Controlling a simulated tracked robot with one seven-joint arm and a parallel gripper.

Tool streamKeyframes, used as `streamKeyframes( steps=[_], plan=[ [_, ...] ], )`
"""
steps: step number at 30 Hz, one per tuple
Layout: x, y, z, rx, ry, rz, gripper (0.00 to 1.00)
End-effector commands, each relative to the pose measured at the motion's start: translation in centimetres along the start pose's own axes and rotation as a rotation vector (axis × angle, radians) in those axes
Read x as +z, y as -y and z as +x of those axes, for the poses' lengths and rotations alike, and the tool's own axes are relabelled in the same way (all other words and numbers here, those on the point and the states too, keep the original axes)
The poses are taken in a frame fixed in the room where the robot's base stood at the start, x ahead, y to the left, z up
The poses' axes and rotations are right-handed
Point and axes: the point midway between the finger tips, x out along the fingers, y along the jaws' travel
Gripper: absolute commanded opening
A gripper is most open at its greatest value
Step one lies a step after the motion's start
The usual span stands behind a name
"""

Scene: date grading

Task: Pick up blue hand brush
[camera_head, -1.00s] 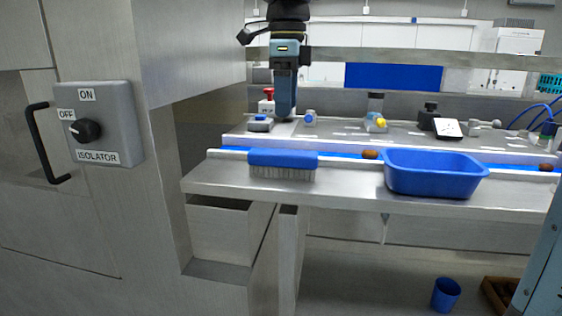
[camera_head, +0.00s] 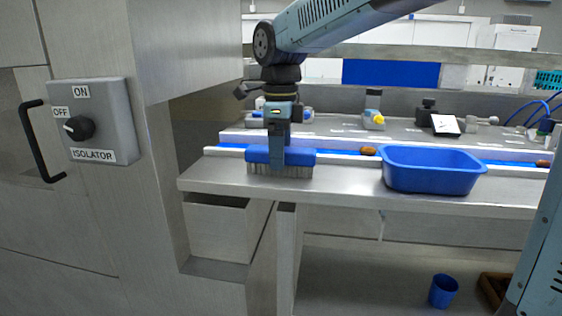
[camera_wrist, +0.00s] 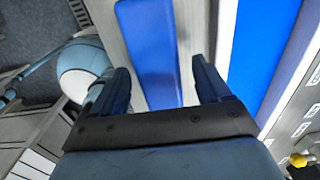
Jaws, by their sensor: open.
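The blue hand brush (camera_head: 300,158) lies on the steel ledge in the head view, blue back up and pale bristles down. In the wrist view its blue back (camera_wrist: 148,45) runs from the top edge to between the two fingers. My gripper (camera_head: 278,165) is in front of the middle of the brush in the head view and hides part of it. In the wrist view my gripper (camera_wrist: 160,80) is open, with one finger on each side of the brush and a gap to the right finger. I cannot tell its exact height over the brush.
A blue tub (camera_head: 432,178) stands on the ledge to the right. A brown date (camera_head: 368,151) lies on the blue belt (camera_head: 335,155) behind the ledge. An isolator switch panel (camera_head: 92,122) is on the steel cabinet at left. The ledge between brush and tub is clear.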

Motion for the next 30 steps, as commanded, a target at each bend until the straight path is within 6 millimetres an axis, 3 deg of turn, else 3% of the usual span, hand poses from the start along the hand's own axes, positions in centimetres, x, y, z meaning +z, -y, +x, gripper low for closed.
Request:
streamKeyframes(
  steps=[6, 14, 30],
  plan=[
    [0.0, 0.1, 2.1, 0.000, 0.000, 0.000, 0.77],
    [0.0, 0.0, 2.3, -0.001, 0.001, 0.000, 0.77],
    [0.0, 0.0, 2.2, -0.001, 0.001, 0.000, 0.25]
  ],
)
